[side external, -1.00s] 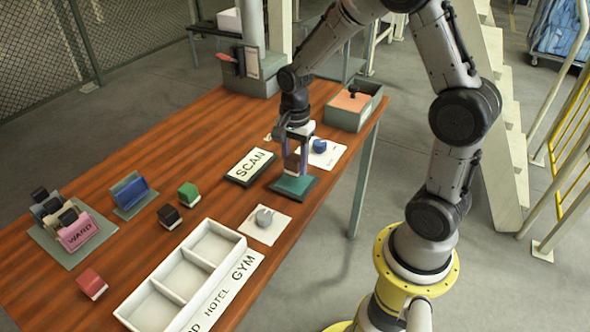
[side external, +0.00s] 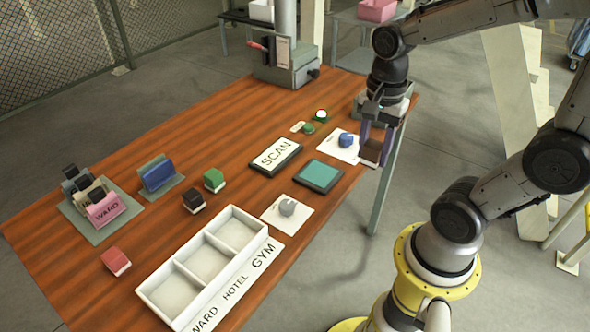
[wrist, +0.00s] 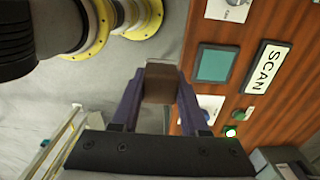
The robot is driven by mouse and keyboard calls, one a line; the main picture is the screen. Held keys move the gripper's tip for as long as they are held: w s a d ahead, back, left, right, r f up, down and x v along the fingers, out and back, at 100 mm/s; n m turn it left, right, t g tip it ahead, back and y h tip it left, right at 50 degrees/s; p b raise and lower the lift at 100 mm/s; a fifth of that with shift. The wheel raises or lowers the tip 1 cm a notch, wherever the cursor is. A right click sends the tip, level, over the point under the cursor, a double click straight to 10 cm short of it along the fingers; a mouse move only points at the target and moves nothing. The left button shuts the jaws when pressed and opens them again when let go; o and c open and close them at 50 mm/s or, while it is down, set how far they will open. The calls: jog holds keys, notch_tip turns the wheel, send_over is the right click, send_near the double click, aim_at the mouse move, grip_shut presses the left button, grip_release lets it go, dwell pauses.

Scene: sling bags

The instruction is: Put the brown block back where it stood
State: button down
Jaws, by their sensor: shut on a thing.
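My gripper (side external: 374,147) is shut on the brown block (side external: 371,153), held between its purple fingers at the table's right edge. The wrist view shows the gripper (wrist: 160,84) with the block (wrist: 159,80) between its fingertips, with grey floor behind much of it. I cannot tell how high it is above the table. The teal pad (side external: 319,175) is bare, left of the gripper, and shows in the wrist view too (wrist: 213,65). A dark block (side external: 194,201) with a white base stands beside a green block (side external: 214,180); a red block (side external: 116,261) lies nearer the front.
A blue item on a white card (side external: 347,141) is just left of my gripper. A SCAN sign (side external: 275,155), a lit green lamp (side external: 320,116), a three-bin white tray (side external: 165,293), a grey item (side external: 287,206) and a rack of card-like pieces (side external: 103,211) share the table.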

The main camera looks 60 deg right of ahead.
jog(key=shift+w+r, duration=0.1)
jog(key=shift+w, duration=0.1)
jog(key=w+a+m, duration=0.2)
jog(key=w, duration=0.4)
jog(key=n, duration=0.2)
send_over(254, 192)
jog(key=s, duration=0.1)
jog(key=f, duration=0.9)
jog(key=shift+s+f, duration=0.2)
jog(key=shift+f, duration=0.15)
jog(key=shift+w+f, duration=0.55)
jog(key=shift+f, duration=0.1)
jog(key=shift+w+f, duration=0.1)
jog(key=shift+f, duration=1.5)
jog(key=shift+f, duration=0.2)
